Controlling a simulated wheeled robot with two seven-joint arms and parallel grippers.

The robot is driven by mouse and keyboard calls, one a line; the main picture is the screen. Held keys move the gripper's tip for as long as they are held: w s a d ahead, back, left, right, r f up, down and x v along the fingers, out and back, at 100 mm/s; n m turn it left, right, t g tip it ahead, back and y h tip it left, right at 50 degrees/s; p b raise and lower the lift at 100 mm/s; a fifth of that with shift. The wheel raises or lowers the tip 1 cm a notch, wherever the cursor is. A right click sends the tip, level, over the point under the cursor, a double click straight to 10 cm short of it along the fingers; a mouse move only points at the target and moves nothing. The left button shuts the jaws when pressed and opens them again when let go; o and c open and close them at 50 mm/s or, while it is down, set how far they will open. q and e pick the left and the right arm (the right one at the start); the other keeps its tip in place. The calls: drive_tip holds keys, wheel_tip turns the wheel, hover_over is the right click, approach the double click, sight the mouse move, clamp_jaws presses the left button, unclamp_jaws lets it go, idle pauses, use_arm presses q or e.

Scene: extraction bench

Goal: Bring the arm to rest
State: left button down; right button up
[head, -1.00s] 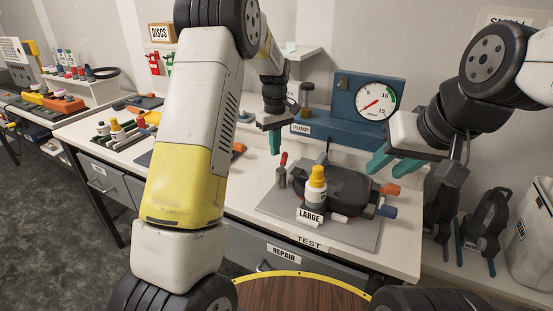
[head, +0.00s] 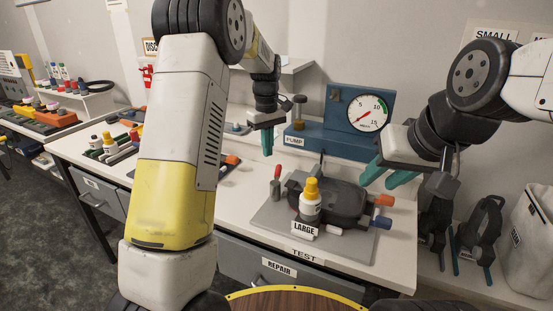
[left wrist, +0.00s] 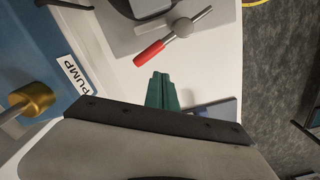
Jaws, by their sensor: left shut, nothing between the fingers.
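My left gripper (head: 267,143) is shut and empty, above the white bench beside the blue pump. In the left wrist view its green fingertips (left wrist: 162,88) are together, with the red-handled lever (left wrist: 160,47) close by in the picture. My right gripper (head: 387,173) is open, with its teal fingers apart and nothing visible between them, over the right part of the bench.
The pump (head: 330,142) with its gauge (head: 366,107) stands behind. A white bottle with a yellow cap (head: 311,205) and a dark device (head: 342,200) stand on a grey plate (head: 345,245). The red-handled lever (head: 276,180) is left of them.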

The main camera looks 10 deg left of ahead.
use_arm(q)
drive_tip(key=s+a+r+m+t+h, duration=0.2)
drive_tip(key=s+a+r+m+t, duration=0.15)
drive_tip(key=s+r, duration=1)
drive_tip(key=s+f+m+t, duration=0.1)
drive_tip(key=s+m, duration=0.4)
drive_tip(key=s, duration=1.3)
drive_tip(key=shift+f+t, duration=0.25)
drive_tip(key=shift+t, duration=0.6)
drive_tip(key=shift+s+a, duration=0.1)
drive_tip(key=shift+a, duration=0.1)
